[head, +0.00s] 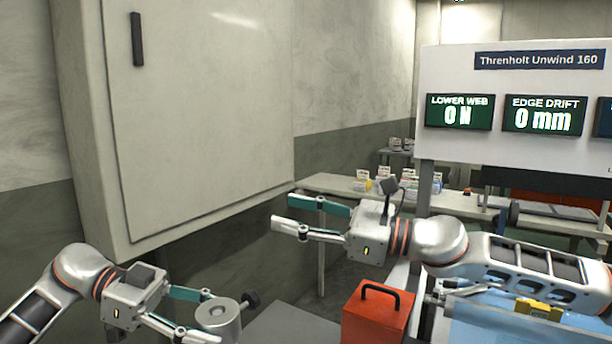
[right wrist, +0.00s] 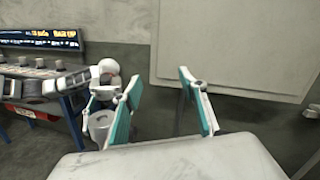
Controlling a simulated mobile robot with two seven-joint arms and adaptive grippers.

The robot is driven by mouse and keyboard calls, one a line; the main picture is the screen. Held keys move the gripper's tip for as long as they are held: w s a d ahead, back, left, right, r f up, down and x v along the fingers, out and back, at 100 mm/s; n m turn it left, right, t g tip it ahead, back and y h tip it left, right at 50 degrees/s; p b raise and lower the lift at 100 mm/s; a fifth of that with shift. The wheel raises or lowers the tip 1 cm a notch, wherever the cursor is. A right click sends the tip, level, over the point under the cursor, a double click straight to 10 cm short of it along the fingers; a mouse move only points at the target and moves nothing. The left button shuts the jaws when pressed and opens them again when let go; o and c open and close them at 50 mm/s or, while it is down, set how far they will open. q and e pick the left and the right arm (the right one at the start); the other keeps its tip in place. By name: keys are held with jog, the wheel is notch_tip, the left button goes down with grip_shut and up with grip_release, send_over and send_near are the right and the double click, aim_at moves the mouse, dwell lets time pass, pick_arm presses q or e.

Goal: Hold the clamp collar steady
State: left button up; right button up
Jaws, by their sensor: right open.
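The clamp collar (head: 217,314) is a pale metal cylinder with a hole in its top and a black knob on its right side. It is at the lower left of the head view. My left gripper (head: 211,317) has its two fingers on either side of the collar, closed on it. My right gripper (head: 283,209) is open and empty, up and to the right of the collar, with its fingers pointing left. Its two teal fingers also show in the right wrist view (right wrist: 160,85), spread with nothing between them. The collar's underside is cut off or hidden.
A large pale wall cabinet (head: 200,110) fills the left of the head view. An orange box (head: 375,318) with a black handle stands below my right gripper. A machine panel (head: 520,85) with green displays is at right. A bench (head: 335,186) with small containers stands behind.

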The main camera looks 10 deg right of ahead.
jog(key=w+d+r+m+t+h, duration=0.2)
jog(key=w+m, duration=0.3)
jog(key=m, duration=0.8)
jog(key=w+d+r+m+t+h, duration=0.2)
jog(key=w+m+t+h, duration=0.1)
jog(key=m, duration=1)
jog(key=shift+w+d+r+t+h, duration=0.35)
jog(key=shift+w+h, duration=0.35)
jog(key=shift+w, duration=0.5)
jog(key=shift+a+f, duration=0.1)
jog(key=n+g+y, duration=0.1)
jog(key=n+g, duration=0.1)
jog(key=g, duration=0.3)
send_near(260, 301)
jog(key=x, duration=1.1)
jog(key=shift+w+a, duration=0.2)
jog(key=c, duration=1.1)
